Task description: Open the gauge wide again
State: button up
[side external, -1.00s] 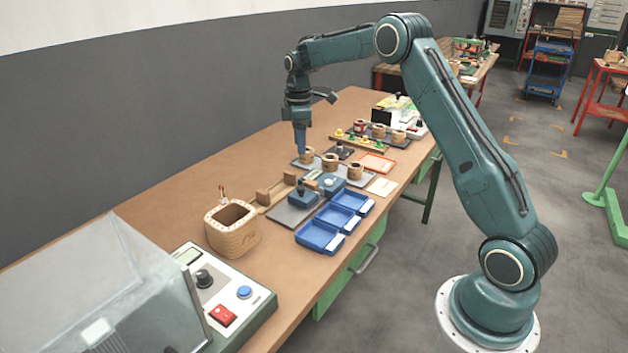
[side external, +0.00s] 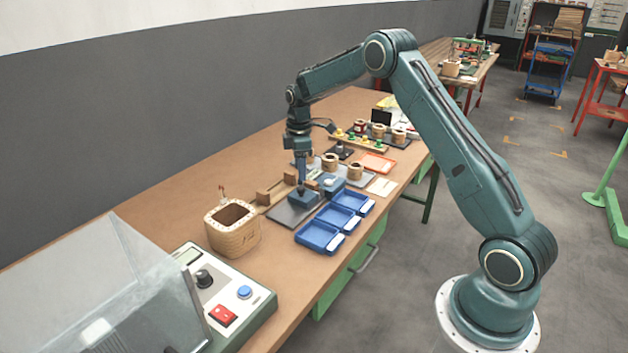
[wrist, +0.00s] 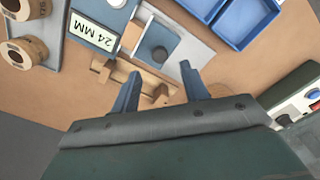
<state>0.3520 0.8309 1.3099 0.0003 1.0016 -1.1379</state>
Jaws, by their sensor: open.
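The gauge shows as two blue blocks at a grey plate (side external: 280,214). One block (side external: 304,200) has a black knob (wrist: 159,54). The other block (side external: 331,184) lies beside it and carries a white label reading 24 MM (wrist: 92,32).
A wooden stand (side external: 268,193) is just left of the gauge. Blue trays (side external: 320,238) lie in front. Coils (side external: 355,172) stand on a plate behind. A wooden box (side external: 232,228) and a control panel (side external: 222,290) are nearer the camera. Bare bench lies behind the stand.

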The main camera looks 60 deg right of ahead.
aim_at(301, 187)
jog(key=shift+f, duration=3)
grip_shut()
